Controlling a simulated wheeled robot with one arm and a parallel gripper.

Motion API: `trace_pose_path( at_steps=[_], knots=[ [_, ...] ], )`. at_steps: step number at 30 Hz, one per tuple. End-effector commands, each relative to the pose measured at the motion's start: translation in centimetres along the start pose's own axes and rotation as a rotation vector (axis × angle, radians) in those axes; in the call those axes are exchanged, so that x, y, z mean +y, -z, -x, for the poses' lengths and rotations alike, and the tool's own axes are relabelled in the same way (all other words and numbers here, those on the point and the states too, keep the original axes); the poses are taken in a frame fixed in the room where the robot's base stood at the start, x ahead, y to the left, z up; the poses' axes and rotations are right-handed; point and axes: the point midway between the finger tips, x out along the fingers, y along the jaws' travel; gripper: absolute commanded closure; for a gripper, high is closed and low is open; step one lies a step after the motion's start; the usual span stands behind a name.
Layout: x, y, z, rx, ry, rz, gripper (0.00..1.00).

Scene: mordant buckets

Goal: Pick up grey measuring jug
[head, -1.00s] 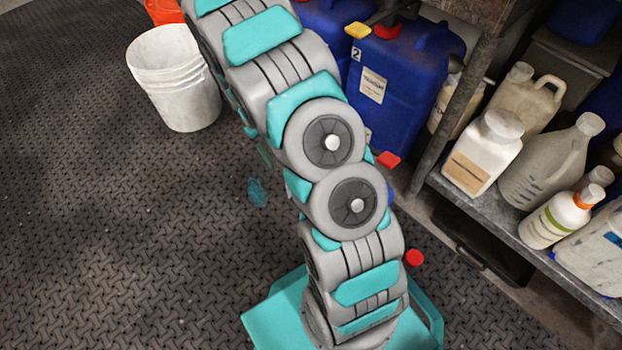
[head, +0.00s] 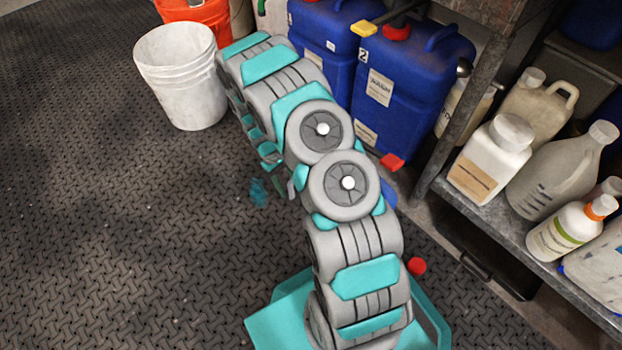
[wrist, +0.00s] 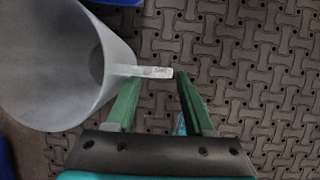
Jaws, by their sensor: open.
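The grey measuring jug (wrist: 60,65) fills the left of the wrist view, its wide round mouth facing the camera. Its pale handle (wrist: 150,71), with a small printed label, sticks out to the right. My gripper (wrist: 158,78) is open, with its two green fingers on either side of the handle's end in the picture. I cannot tell whether either finger touches it.
A white bucket (head: 182,80) and an orange bucket (head: 200,14) stand at the upper left. Blue canisters (head: 405,95) stand behind my arm. A shelf (head: 490,212) with several bottles is at the right. A small teal thing (head: 258,192) lies on the patterned floor, which is clear at left.

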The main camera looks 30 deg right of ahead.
Motion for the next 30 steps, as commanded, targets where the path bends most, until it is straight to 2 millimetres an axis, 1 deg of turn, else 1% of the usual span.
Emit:
trace_pose_path(
  at_steps=[1, 6, 9, 15, 27, 29, 30],
  knots=[
    [-0.1, -0.1, -1.0, -0.005, 0.001, 0.000, 0.47],
    [-0.2, -0.2, -3.4, -0.005, 0.002, 0.000, 0.47],
    [-0.1, -0.2, -3.9, -0.001, 0.001, -0.001, 0.47],
    [-0.1, -0.1, -3.9, 0.000, 0.000, 0.000, 0.48],
    [-0.1, -0.1, -3.8, 0.000, 0.000, 0.000, 0.93],
    [-0.1, -0.1, -3.8, -0.001, 0.000, 0.000, 1.00],
    [-0.1, -0.1, -3.8, -0.001, 0.000, 0.000, 1.00]
  ],
)
